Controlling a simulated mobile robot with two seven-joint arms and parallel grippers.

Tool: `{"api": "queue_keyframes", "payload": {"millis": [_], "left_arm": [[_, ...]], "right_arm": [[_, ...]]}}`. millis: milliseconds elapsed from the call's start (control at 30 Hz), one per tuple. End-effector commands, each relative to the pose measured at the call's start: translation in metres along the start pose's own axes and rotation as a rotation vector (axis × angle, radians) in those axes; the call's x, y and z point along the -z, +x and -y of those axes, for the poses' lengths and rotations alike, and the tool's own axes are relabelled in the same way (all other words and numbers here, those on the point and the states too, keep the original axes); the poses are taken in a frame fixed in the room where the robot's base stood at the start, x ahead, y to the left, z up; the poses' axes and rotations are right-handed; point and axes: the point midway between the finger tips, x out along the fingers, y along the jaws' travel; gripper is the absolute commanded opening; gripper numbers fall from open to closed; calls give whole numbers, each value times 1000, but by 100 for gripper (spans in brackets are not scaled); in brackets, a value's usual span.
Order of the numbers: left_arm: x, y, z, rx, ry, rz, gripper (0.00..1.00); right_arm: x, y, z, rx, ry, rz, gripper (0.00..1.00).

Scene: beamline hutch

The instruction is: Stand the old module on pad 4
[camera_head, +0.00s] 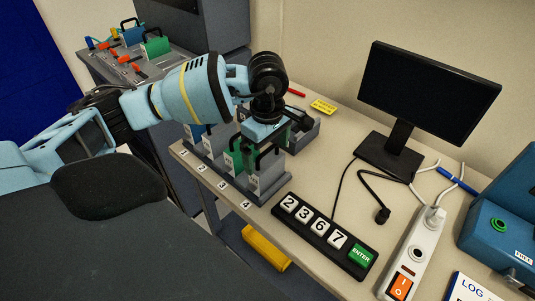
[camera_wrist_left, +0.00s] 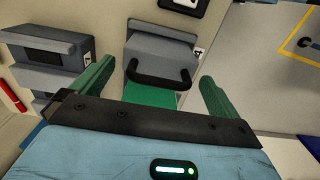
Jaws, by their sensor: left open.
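My left gripper (camera_head: 267,138) is over the row of modules at the table's front edge. In the left wrist view its green fingers (camera_wrist_left: 158,88) are spread apart, with a black handle (camera_wrist_left: 160,78) between them. The handle belongs to a grey module (camera_wrist_left: 162,48) next to the label 4. In the head view this grey module (camera_head: 267,178) stands upright behind label 4 (camera_head: 246,205). A green-faced module (camera_head: 234,160) stands to its left. Which one is the old module I cannot tell. The gripper hides part of their tops. My right gripper is not in view.
A keypad (camera_head: 323,232) showing 2, 3, 6, 7 lies right of pad 4. A grey holder (camera_head: 303,130) is behind the row. A monitor (camera_head: 428,90), cables and a power strip (camera_head: 415,252) are farther right. A side bench (camera_head: 105,62) holds a green module (camera_head: 155,46).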

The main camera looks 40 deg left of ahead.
Motion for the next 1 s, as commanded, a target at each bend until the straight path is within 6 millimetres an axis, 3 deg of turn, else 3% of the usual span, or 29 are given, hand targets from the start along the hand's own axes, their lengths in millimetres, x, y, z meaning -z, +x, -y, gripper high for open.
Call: {"api": "queue_keyframes", "payload": {"millis": [200, 367, 1000], "left_arm": [[0, -36, -1, -5, 1, 1, 100], [0, -49, 0, -2, 1, 1, 100], [0, -52, 0, -1, 1, 1, 100]], "right_arm": [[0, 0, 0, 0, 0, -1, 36], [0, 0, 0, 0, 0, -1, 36], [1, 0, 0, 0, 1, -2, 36]]}}
